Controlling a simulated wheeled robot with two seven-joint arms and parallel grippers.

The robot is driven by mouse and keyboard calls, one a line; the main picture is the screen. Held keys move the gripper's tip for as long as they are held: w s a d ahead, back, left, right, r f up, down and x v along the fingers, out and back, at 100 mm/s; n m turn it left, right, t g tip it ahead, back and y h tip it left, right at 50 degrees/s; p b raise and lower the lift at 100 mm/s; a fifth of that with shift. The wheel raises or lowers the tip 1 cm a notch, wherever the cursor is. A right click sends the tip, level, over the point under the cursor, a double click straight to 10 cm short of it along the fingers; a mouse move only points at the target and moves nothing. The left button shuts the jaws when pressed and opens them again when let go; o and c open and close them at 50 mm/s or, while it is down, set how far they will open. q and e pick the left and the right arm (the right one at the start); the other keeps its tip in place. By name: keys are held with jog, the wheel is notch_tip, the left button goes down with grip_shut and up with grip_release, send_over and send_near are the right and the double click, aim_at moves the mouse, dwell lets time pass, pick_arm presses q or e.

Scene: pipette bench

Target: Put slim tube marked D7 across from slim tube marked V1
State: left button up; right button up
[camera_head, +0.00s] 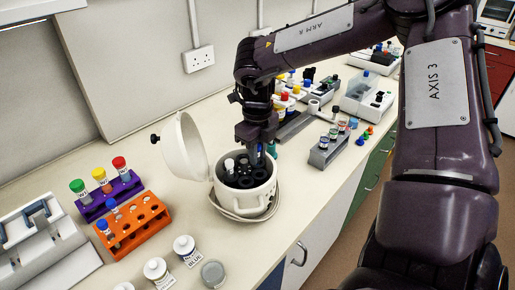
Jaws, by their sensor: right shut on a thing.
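A white round centrifuge (262,202) stands mid-bench with its lid (184,147) swung up on the left. Its dark rotor (243,182) has several holes. A slim tube with a pale top (229,165) sits upright in the left side of the rotor; its mark is too small to read. My right gripper (258,158) points down over the back right of the rotor. It is shut on a slim tube, which is mostly hidden by the fingers, its mark unreadable. My left gripper is not in view.
At the left stand a purple rack (122,192) and an orange rack (150,228) with capped tubes. White bottles (185,245) stand at the front. A grey rack (326,151) with vials stands to the right. A cable loops around the centrifuge base.

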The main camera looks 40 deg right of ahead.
jog(key=shift+f+b, duration=0.3)
jog(key=shift+f, duration=0.2)
jog(key=o, duration=0.9)
jog(key=shift+d, duration=0.1)
jog(key=shift+w+r, duration=0.1)
jog(key=shift+r, duration=0.45)
notch_tip(320, 180, up, 7)
jog(key=shift+f+b, duration=0.1)
jog(key=shift+b, duration=0.45)
